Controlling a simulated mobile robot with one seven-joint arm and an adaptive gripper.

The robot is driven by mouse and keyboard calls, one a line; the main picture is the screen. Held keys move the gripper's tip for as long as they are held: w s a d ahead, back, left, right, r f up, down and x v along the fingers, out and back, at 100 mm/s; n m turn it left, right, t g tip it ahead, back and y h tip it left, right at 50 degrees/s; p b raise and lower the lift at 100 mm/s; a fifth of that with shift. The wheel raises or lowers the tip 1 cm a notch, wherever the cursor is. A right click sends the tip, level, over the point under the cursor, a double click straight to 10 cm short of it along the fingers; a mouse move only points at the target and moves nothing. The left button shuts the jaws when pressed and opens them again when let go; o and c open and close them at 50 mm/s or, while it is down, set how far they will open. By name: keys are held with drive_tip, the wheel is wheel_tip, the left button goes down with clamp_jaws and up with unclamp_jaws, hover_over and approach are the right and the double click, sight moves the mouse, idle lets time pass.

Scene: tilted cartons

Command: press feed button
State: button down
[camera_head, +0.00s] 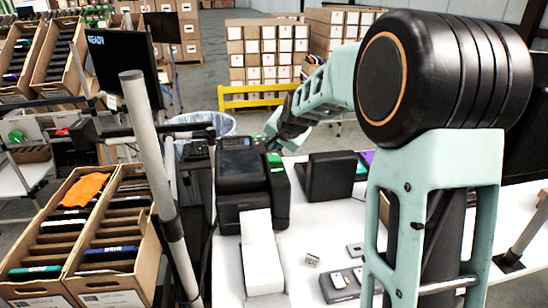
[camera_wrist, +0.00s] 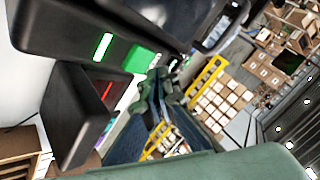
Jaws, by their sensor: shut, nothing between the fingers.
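The black label printer (camera_head: 240,175) stands on the white table, with a white strip of labels (camera_head: 260,250) coming out of its front. Its green feed button (camera_head: 274,158) is on the top right. In the wrist view the printer (camera_wrist: 75,25) fills the upper left, tilted, with a lit green strip (camera_wrist: 103,46) and the green button (camera_wrist: 141,58). My gripper (camera_head: 272,130) is just behind the button in the head view. In the wrist view my gripper (camera_wrist: 158,76) is shut and empty, its tips close beside the button. I cannot tell whether they touch it.
A black device (camera_head: 330,175) stands right of the printer, and small devices (camera_head: 342,282) lie at the table's front. A grey pole (camera_head: 150,160) and cartons of tilted items (camera_head: 100,240) are at left. A screen (camera_head: 125,65) reads "READY".

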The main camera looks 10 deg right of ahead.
sight(275, 159)
drive_tip(key=shift+r+p, duration=1.35)
drive_tip(key=shift+r, duration=1)
